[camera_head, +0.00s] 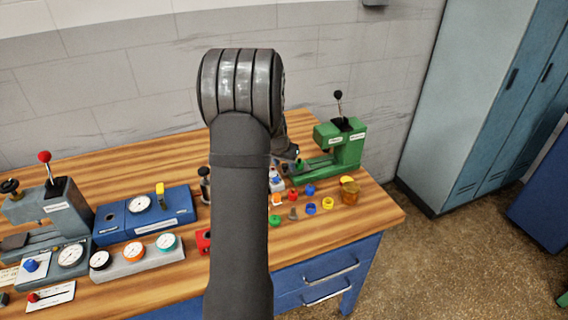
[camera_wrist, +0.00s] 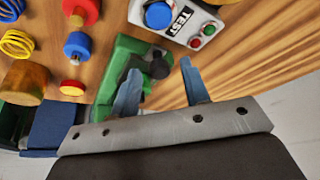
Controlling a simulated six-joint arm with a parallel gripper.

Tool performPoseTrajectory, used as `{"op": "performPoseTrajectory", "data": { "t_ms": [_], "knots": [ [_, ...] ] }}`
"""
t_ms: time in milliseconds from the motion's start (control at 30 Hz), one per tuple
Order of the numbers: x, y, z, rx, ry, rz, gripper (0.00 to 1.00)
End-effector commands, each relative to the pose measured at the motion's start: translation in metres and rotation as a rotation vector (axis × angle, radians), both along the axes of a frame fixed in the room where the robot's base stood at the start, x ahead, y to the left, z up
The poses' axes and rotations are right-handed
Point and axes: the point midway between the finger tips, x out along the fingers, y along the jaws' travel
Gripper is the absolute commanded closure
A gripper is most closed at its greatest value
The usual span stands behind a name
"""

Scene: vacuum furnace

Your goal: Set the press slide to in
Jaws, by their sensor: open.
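The green press (camera_head: 345,148) stands at the right end of the bench, with a black-knobbed lever (camera_head: 338,97) upright on top and a low green bed reaching left. In the wrist view part of the green press (camera_wrist: 122,58) shows, with a dark knob (camera_wrist: 158,68) on its near end. My gripper (camera_wrist: 160,84) is open and empty, its two bluish fingers on either side of that knob; I cannot tell whether they touch it. In the head view my arm hides most of my gripper. A grey press (camera_head: 60,205) with a red-knobbed lever stands at the left.
A box marked TEST (camera_wrist: 178,18) with blue, red and green buttons is close to the press. Several small coloured parts and an amber cylinder (camera_wrist: 24,82) lie beside the press. A blue gauge box (camera_head: 147,212) and a grey gauge strip (camera_head: 136,260) stand at the left.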

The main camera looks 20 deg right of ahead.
Motion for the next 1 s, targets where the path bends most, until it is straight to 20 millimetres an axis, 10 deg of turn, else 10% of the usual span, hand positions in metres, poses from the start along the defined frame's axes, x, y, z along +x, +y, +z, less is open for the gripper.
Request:
{"op": "performPoseTrajectory", "data": {
  "t_ms": [300, 500, 733, 1000],
  "knots": [
    [0.001, 0.0, -0.001, 0.0, 0.0, 0.0, 0.6],
    [0.001, 0.0, -0.001, 0.0, 0.0, 0.0, 0.99],
    [0.001, -0.007, -0.001, 0.0, 0.0, -0.001, 1.0],
    [0.0, -0.059, -0.002, 0.0, 0.0, -0.004, 1.0]
  ]
}}
